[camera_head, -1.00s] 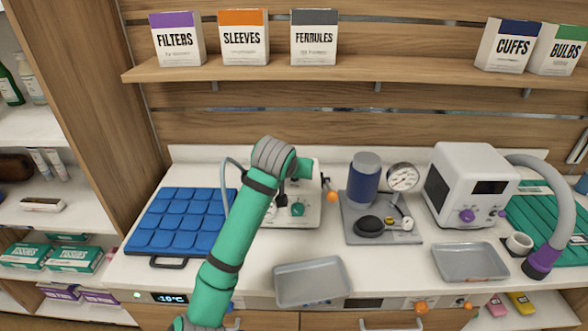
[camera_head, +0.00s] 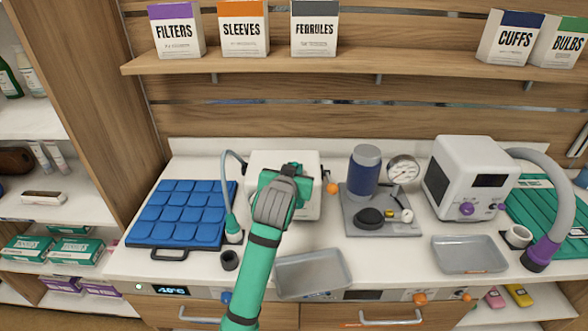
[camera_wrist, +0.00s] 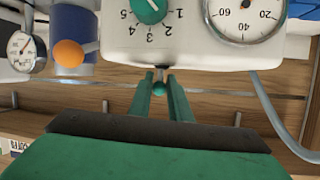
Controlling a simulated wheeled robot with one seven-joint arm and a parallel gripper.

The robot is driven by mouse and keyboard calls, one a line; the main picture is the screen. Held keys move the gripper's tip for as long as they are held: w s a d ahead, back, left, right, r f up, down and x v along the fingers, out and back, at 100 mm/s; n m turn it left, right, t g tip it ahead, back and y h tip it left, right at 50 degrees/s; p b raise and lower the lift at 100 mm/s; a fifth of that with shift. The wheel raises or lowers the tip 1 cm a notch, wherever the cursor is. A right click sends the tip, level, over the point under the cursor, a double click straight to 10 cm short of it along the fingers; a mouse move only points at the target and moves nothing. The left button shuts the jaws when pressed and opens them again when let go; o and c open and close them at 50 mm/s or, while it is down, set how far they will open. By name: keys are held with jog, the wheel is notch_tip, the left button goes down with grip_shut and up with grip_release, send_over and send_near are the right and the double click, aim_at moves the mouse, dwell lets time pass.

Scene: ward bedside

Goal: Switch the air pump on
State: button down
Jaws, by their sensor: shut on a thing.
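The air pump (camera_head: 258,162) is a white box at the back middle of the counter, mostly hidden by my arm in the head view. In the wrist view its white face (camera_wrist: 115,45) appears upside down, with a green numbered dial (camera_wrist: 151,8) and a round gauge (camera_wrist: 245,14). A small switch with a teal tip (camera_wrist: 159,87) sticks out from the pump's edge. My gripper (camera_wrist: 160,98) is shut on this switch, one green finger on each side. In the head view my gripper (camera_head: 292,180) is in front of the pump. Which way the switch points is unclear.
A blue cell pad (camera_head: 180,214) lies left, with a hose ending in a teal connector (camera_head: 233,228) beside it. A gauge stand (camera_head: 382,228) and a white machine (camera_head: 465,180) are right. Grey trays (camera_head: 312,274) (camera_head: 470,256) lie in front.

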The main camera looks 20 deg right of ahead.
jog(key=c, duration=1.9)
grip_release()
jog(key=v, duration=1.1)
jog(key=shift+w, duration=0.1)
